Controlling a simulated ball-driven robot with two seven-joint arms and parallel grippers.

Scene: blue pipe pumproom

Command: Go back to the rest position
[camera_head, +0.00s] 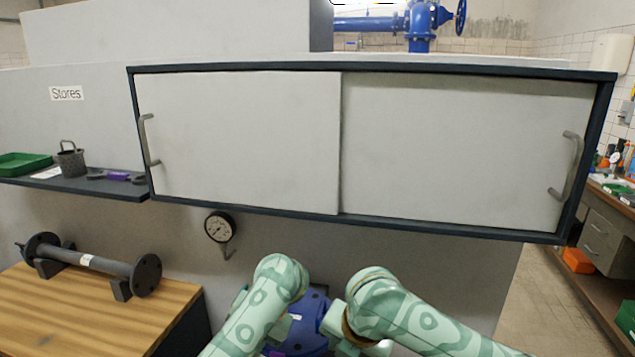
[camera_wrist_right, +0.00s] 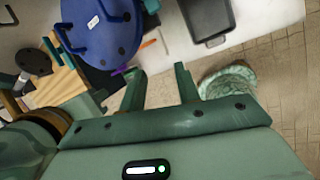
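My two patterned green arms come in at the bottom middle of the head view, bent close to each other; their grippers are hidden there behind the arm links. In the right wrist view my right gripper (camera_wrist_right: 160,70) has its two fingers well apart with nothing between them. My left gripper cannot be made out in either view. A blue rounded body (camera_head: 306,326) shows between the arms in the head view. A blue round piece with dark handles (camera_wrist_right: 103,28) lies beyond the right fingers in the wrist view.
A wall cabinet with two closed sliding doors (camera_head: 238,140) hangs ahead above the arms. A pressure gauge (camera_head: 219,227) hangs below it. At left are a shelf (camera_head: 85,186) and a wooden bench (camera_head: 80,315) bearing a flanged pipe (camera_head: 95,262). Open floor (camera_head: 535,300) lies at right.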

